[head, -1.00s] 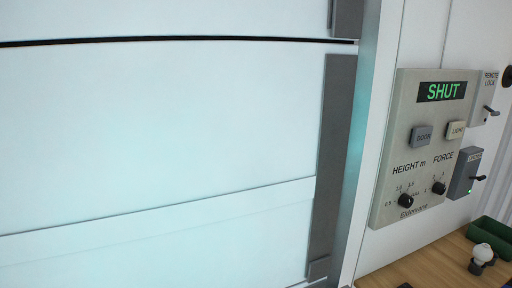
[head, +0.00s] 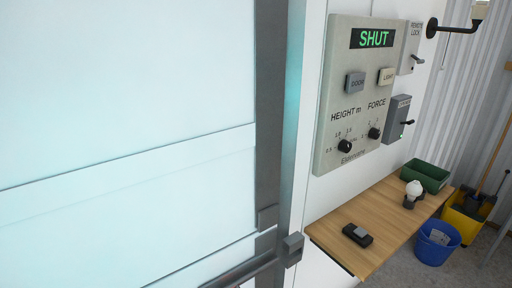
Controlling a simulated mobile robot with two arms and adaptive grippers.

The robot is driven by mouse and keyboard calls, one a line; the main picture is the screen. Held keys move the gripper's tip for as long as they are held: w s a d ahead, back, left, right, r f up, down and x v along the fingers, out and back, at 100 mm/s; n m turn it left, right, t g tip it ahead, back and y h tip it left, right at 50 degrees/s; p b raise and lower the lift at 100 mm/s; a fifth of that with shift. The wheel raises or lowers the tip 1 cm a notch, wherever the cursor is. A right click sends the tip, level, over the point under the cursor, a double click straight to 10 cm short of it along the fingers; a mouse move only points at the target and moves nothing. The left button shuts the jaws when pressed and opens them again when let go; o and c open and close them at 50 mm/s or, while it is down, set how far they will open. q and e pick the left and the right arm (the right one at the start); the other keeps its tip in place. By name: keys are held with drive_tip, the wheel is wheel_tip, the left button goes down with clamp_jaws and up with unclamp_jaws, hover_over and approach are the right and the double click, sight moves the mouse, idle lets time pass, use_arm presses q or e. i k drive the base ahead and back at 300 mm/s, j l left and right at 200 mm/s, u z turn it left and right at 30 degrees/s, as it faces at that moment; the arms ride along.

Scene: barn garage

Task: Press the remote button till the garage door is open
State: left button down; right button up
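The garage door (head: 130,90) fills the left of the head view as large pale panels. The wall panel (head: 345,95) beside it has a display (head: 373,38) reading "SHUT" in green. It carries a grey DOOR button (head: 355,82), a pale LIGHT button (head: 386,76), and HEIGHT and FORCE dials. A small black device with a grey top (head: 357,235), which looks like the remote, lies on the wooden shelf (head: 335,222) below the panel. Neither of my grippers is in view.
A REMOTE LOCK switch box (head: 411,48) and another grey switch box with a green light (head: 398,120) are right of the panel. A white bulb-like object (head: 413,190) and green bin (head: 427,175) are on the shelf. Blue (head: 437,246) and yellow (head: 466,222) buckets stand on the floor beyond.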

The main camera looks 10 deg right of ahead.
sight(359, 231)
drive_tip(key=z, duration=1.2)
